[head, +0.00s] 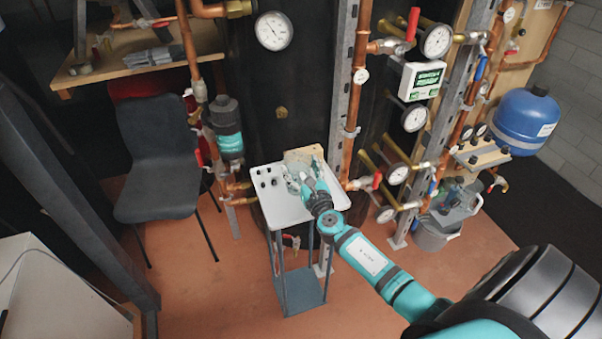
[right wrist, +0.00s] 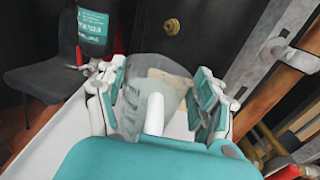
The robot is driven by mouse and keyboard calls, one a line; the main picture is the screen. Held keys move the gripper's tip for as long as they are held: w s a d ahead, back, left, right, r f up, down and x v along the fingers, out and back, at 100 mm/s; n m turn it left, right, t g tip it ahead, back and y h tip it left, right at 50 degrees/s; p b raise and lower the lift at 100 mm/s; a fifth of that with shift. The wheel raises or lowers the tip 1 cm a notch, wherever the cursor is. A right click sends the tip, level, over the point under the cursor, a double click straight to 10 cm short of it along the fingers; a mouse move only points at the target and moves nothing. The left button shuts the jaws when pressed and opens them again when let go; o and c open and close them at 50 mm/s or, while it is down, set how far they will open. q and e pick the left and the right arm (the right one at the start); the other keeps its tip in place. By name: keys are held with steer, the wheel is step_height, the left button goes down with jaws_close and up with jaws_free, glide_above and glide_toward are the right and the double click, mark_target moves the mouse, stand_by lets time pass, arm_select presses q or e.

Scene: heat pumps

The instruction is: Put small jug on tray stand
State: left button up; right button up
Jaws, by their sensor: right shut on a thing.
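The tray stand has a white top (head: 288,212) on a dark frame and stands in the middle of the head view. My right gripper (head: 307,181) reaches over the back right part of this top. It is shut on the small jug (right wrist: 150,72), a clear, greyish vessel that shows between the fingers in the right wrist view. In the head view the jug (head: 301,160) is small and partly hidden by the gripper. I cannot tell whether the jug's base touches the tray. My left gripper is not in view.
A dark chair (head: 160,155) stands left of the stand. Copper pipes with gauges (head: 397,174) rise close behind and to the right. A grey bucket (head: 432,237) with clear containers stands at the right. The front left part of the tray top is clear.

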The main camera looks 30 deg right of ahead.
steer(key=shift+r, duration=0.1)
steer(key=o, duration=1.7)
steer(key=shift+f, duration=0.2)
steer(key=v, duration=1.2)
steer(key=shift+r, duration=0.2)
